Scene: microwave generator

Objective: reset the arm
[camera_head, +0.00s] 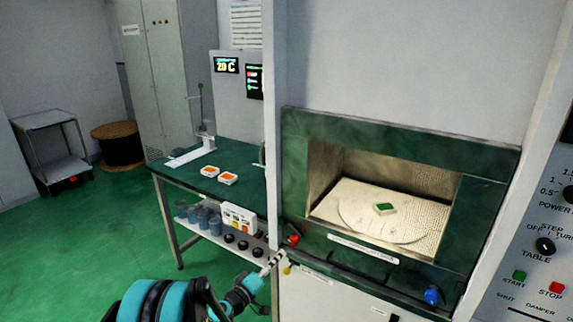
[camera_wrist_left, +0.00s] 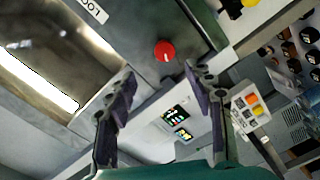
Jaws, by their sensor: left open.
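My left arm comes in from the bottom of the head view. Its gripper (camera_head: 274,263) is in front of the microwave cabinet, just below and left of a red knob (camera_head: 292,239). In the left wrist view the two fingers of the gripper (camera_wrist_left: 162,90) are spread apart with nothing held between them. The red knob (camera_wrist_left: 165,50) shows beyond the fingertips there, apart from them. My right gripper is in neither view.
The microwave chamber (camera_head: 400,158) is open, with a green-topped sample (camera_head: 384,208) on its round plate. A green table (camera_head: 185,184) with two orange-topped white dishes (camera_head: 228,178) stands left. The control panel (camera_head: 540,225) is at right. Green floor (camera_head: 60,250) is clear at left.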

